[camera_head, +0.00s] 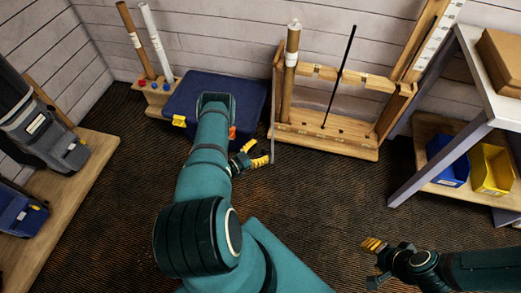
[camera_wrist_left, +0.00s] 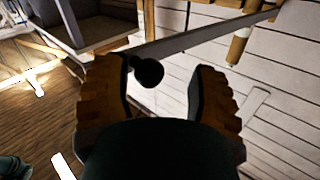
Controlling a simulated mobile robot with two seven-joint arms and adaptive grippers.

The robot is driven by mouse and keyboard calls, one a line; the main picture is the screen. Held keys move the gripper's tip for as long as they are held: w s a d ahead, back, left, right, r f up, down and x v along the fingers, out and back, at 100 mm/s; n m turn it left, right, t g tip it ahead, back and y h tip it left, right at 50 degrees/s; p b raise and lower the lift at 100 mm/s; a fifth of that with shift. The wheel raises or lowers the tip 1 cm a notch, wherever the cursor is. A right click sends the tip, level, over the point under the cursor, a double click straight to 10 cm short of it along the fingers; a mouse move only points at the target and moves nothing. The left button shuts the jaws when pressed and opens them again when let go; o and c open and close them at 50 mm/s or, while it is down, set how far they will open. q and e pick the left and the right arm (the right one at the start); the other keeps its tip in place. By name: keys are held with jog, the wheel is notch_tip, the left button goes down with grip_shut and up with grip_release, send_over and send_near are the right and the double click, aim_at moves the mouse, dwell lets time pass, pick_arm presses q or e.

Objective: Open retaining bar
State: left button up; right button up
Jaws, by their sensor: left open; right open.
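The retaining bar (camera_head: 271,130) is a thin grey strip at the left end of the wooden rack (camera_head: 325,146), pointing toward me in the head view. In the left wrist view the bar (camera_wrist_left: 205,36) runs diagonally across the top, with a dark round knob (camera_wrist_left: 148,72) near its left part. My left gripper (camera_head: 258,155) is open near the bar's near end. Its fingers (camera_wrist_left: 160,80) lie on either side of the knob; I cannot tell whether they touch it. My right gripper (camera_head: 374,247) is open and empty above the floor at the lower right, far from the rack.
A brown tube (camera_head: 290,75) and a black shaft (camera_head: 340,75) stand in the rack. A dark blue box (camera_head: 245,92) stands left of it, partly behind my left arm. A shelf (camera_head: 440,178) with blue and yellow bins is at right. A wooden bench (camera_head: 65,205) is at left.

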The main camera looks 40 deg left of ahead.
pick_arm(q)
jog(key=s+a, duration=0.2)
jog(key=s, duration=0.9)
jog(key=shift+s, duration=0.2)
jog(key=shift+s+a, duration=0.1)
